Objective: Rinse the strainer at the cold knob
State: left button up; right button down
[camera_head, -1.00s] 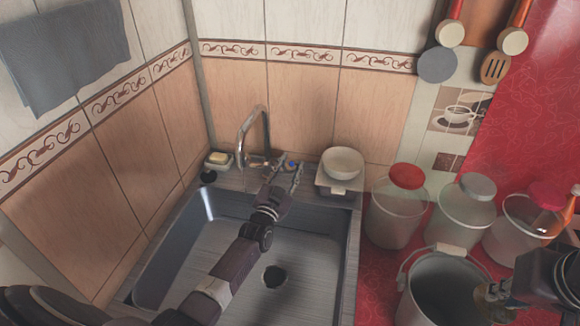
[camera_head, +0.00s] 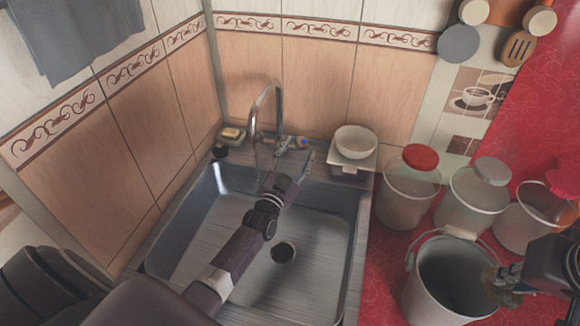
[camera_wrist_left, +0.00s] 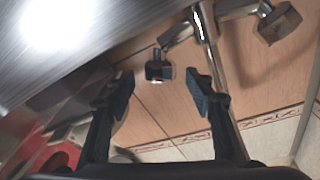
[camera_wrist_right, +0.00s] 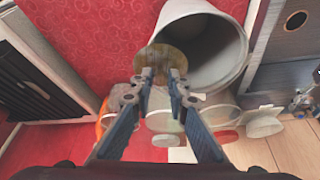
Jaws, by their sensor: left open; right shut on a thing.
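The cold knob (camera_head: 302,142), with a blue mark, is on the right of the chrome faucet (camera_head: 264,115) behind the sink (camera_head: 329,270). My left gripper (camera_head: 297,163) is open just in front of it. In the left wrist view the dark knob (camera_wrist_left: 158,69) appears between and beyond the spread fingers (camera_wrist_left: 162,95), with no contact to be seen. My right gripper (camera_head: 510,287) is shut on the strainer (camera_wrist_right: 166,60), a round brownish mesh, at the edge of the grey bucket (camera_head: 418,296). The strainer also shows in the head view (camera_head: 492,283).
A soap dish (camera_head: 231,134) is left of the faucet and a white bowl (camera_head: 354,141) to its right. Several lidded jars (camera_head: 408,190) line the red counter behind the bucket. The sink basin is empty apart from my arm across it.

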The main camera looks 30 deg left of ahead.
pick_arm(q)
jog(key=s+d, duration=0.1)
jog(key=s, duration=0.7)
jog(key=shift+f, duration=0.45)
